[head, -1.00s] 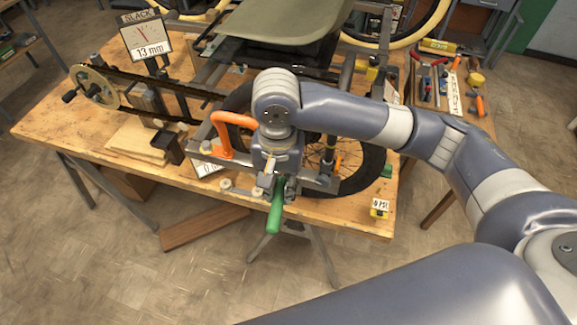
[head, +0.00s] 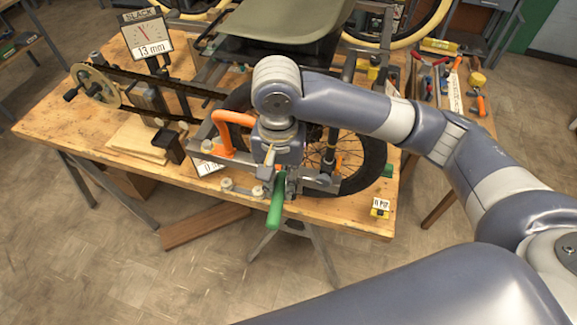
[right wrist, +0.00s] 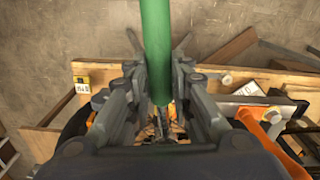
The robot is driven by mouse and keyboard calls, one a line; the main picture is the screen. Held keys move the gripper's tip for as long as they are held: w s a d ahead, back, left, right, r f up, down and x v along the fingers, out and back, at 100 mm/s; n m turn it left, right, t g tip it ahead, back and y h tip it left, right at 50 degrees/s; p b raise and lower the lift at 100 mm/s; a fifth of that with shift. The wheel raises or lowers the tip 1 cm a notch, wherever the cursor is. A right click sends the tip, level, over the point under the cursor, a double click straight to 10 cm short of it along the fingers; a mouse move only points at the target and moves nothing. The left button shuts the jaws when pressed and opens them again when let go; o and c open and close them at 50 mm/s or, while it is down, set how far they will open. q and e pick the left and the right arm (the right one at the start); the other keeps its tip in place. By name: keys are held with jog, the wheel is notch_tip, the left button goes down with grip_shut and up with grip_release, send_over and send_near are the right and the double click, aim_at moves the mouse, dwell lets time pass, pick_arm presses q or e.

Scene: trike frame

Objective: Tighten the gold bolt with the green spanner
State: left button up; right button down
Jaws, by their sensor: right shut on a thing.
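The green spanner (head: 275,210) is held by my right gripper (head: 280,187) at the front edge of the trike frame, its green handle sticking out past the bench's front edge. In the right wrist view the green handle (right wrist: 156,50) runs between the two fingers of my right gripper (right wrist: 160,85), which is shut on it. The spanner's head is hidden below the gripper, so I cannot tell whether it sits on a bolt. I cannot make out the gold bolt; my gripper and wrist cover that area. My left gripper is out of view.
An orange bent handle (head: 228,128) stands just left of my right wrist. The trike's wheel (head: 374,165) is close behind it. A slack dial (head: 147,38) reads 13 mm. Tools lie on the right.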

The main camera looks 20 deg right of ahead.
jog(key=shift+d+f+b, duration=0.2)
jog(key=shift+f+b, duration=0.25)
jog(key=shift+f, duration=1.95)
jog(key=shift+p, duration=0.5)
jog(key=shift+f, duration=1.1)
